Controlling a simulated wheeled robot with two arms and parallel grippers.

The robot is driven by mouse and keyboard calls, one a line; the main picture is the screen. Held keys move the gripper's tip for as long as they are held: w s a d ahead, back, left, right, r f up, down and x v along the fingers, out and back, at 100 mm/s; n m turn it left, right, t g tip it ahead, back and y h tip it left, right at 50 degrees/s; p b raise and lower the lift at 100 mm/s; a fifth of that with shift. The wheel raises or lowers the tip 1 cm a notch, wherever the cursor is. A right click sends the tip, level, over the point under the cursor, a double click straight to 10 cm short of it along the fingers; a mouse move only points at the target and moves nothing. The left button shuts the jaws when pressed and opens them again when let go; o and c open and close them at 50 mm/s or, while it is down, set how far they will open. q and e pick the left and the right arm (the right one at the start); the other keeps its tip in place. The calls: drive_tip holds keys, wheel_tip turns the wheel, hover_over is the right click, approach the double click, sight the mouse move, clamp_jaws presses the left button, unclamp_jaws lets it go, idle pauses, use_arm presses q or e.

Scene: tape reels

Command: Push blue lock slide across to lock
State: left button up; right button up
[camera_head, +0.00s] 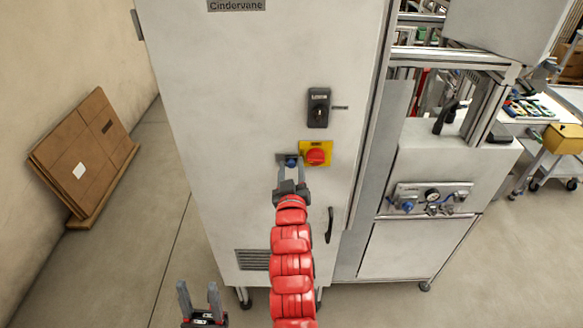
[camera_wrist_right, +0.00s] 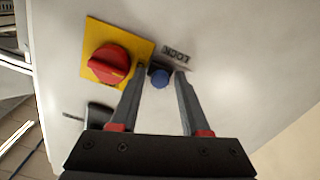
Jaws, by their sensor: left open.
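The blue lock slide (camera_head: 291,163) is a small round blue knob on a grey plate on the cabinet door, left of the red rotary switch. It also shows in the right wrist view (camera_wrist_right: 160,77), beside a label reading "LOCK", which appears upside down there. My right gripper (camera_head: 290,168) is at the slide, with one finger on each side of the knob. In the right wrist view its fingers (camera_wrist_right: 160,72) are spread, with a small gap to the knob; contact cannot be told. My left gripper (camera_head: 199,288) is open and empty, low in front of the cabinet.
The red switch (camera_head: 316,156) on its yellow plate sits close beside the slide. A black selector (camera_head: 318,108) is above and a door handle (camera_head: 329,225) below. Flat cardboard (camera_head: 85,155) leans on the left wall. A machine with gauges (camera_head: 432,195) stands to the right.

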clamp_jaws()
drive_tip(key=shift+r, duration=0.1)
idle(0.9)
